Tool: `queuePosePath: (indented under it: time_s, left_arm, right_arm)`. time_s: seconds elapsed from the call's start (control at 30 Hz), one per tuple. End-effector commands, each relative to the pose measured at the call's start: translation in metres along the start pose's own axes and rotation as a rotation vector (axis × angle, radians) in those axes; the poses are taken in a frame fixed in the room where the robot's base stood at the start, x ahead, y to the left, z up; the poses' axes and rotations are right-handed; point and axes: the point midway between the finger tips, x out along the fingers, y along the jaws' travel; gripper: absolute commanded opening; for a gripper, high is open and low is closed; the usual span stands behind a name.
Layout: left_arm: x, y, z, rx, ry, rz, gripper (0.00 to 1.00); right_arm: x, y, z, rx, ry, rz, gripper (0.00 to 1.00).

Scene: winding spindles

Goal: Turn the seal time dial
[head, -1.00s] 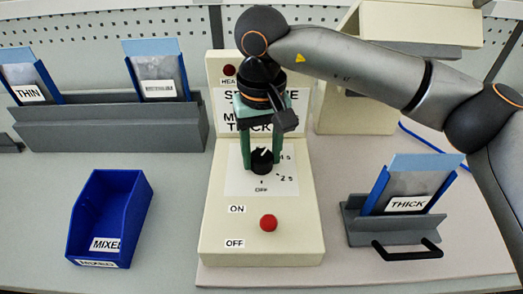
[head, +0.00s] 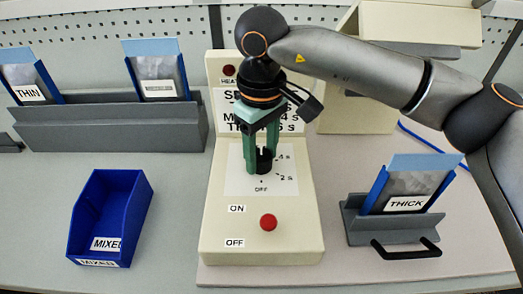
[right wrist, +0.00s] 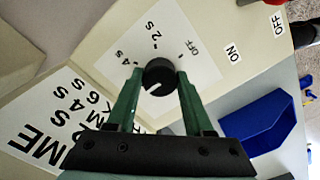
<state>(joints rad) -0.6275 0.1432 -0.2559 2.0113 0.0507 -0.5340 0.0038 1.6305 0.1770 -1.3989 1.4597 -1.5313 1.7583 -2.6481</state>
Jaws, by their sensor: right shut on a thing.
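The seal time dial (head: 265,162) is a small black knob on the white scale plate of the cream sealer (head: 218,215). It also shows in the right wrist view (right wrist: 158,75), with a white mark pointing to the lower left there. Marks for OFF, 2 s and 4 s are readable; part of the scale is hidden by the fingers. My right gripper (head: 261,160) comes down from above, with its green fingers shut on the dial, one on each side. The gripper is turned at an angle to the sealer. My left gripper is not in view.
A blue bin (head: 135,215) stands to the left. A grey rack (head: 110,130) is at the back left. A THICK pouch holder (head: 355,230) with a black handle stands at right.

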Motion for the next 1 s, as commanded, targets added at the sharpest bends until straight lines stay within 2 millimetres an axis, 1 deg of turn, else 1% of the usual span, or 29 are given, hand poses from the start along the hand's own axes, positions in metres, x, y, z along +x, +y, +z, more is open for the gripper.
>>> queuePosePath:
  time_s: [0.33,0.37,0.6,0.87,0.97,1.0]
  left_arm:
    - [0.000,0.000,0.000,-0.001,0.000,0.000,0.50]
    - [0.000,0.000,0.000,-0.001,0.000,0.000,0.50]
    - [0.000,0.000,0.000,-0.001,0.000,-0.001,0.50]
    - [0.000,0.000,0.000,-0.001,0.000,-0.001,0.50]
    - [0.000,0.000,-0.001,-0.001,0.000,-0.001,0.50]
    - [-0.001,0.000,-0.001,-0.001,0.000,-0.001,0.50]
  right_arm:
    - [-0.001,0.000,-0.001,-0.005,0.004,0.001,0.00]
    - [-0.001,0.000,-0.001,-0.005,0.004,0.001,0.54]
    - [-0.001,0.000,0.000,-0.003,0.002,0.001,0.81]
    - [-0.001,0.000,0.000,-0.003,0.001,0.001,0.82]
    - [-0.008,0.000,0.000,-0.002,0.002,0.001,0.82]
    - [-0.013,0.000,-0.001,-0.002,0.002,0.001,0.82]
